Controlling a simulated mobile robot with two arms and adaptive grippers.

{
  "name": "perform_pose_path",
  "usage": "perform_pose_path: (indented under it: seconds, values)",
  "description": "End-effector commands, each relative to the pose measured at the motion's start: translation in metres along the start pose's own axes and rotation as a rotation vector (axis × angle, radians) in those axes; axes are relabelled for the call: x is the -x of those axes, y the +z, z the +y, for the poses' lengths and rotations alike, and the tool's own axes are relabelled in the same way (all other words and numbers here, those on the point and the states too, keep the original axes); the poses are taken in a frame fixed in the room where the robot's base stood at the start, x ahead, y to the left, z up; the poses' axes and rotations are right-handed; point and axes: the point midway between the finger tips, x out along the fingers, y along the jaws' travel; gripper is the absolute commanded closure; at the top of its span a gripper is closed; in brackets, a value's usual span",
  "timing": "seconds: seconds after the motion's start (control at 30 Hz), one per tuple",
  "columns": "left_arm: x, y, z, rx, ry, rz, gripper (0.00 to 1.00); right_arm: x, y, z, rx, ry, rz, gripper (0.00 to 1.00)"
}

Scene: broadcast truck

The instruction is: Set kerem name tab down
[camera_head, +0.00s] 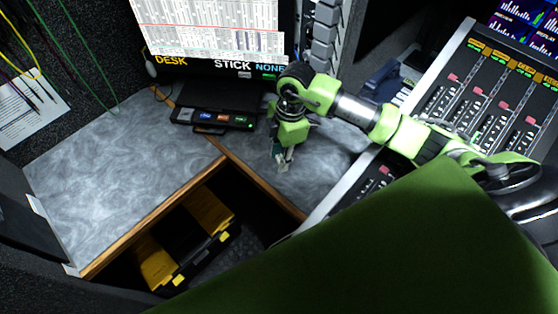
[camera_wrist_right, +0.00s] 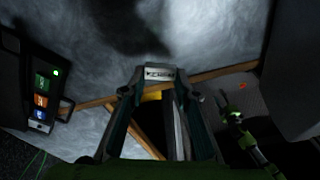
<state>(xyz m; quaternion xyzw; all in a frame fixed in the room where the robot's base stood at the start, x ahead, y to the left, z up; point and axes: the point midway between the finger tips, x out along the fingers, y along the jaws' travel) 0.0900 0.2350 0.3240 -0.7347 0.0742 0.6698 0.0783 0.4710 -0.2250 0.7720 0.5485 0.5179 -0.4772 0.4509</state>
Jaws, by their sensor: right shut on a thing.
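My right gripper (camera_head: 283,160) points down over the grey marbled desk, right of the wooden strip. Its fingers are shut on the kerem name tab, a small pale plate with dark lettering that shows between the fingertips in the wrist view (camera_wrist_right: 159,74). In the head view the tab (camera_head: 281,168) is tiny and partly hidden by the fingers. I cannot tell whether it touches the desk. What looks like my left gripper (camera_wrist_right: 230,108) shows small and dark at the right of the wrist view; its finger state is unclear.
A black device with coloured buttons (camera_head: 213,119) lies left of my gripper, before the monitor (camera_head: 212,40). An open recess holds a black and yellow bin (camera_head: 208,210). The mixing console (camera_head: 470,100) stands at right. The left desk surface (camera_head: 120,165) is clear.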

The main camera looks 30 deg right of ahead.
Motion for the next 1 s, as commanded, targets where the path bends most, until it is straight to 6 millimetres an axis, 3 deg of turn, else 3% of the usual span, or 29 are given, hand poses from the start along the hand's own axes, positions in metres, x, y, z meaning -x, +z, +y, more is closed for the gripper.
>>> perform_pose_path:
  seconds: [0.33,0.73,0.77,0.8,1.0]
  values:
    - [0.007,-0.002,0.000,0.000,0.000,0.003,0.59,-0.035,0.005,0.006,-0.001,-0.001,0.001,0.83]
    - [0.004,-0.001,0.000,0.001,0.000,0.002,0.59,-0.042,0.006,0.006,0.000,0.000,0.000,0.83]
    - [0.004,-0.001,0.000,0.001,0.000,0.001,0.59,-0.041,0.006,0.006,0.000,0.000,0.000,0.66]
    - [0.005,-0.001,0.000,0.001,0.000,0.001,0.59,-0.041,0.006,0.006,0.000,0.000,0.000,0.56]
    - [0.005,-0.001,0.000,0.001,0.000,0.000,0.59,-0.041,0.006,0.006,0.000,0.000,0.000,0.55]
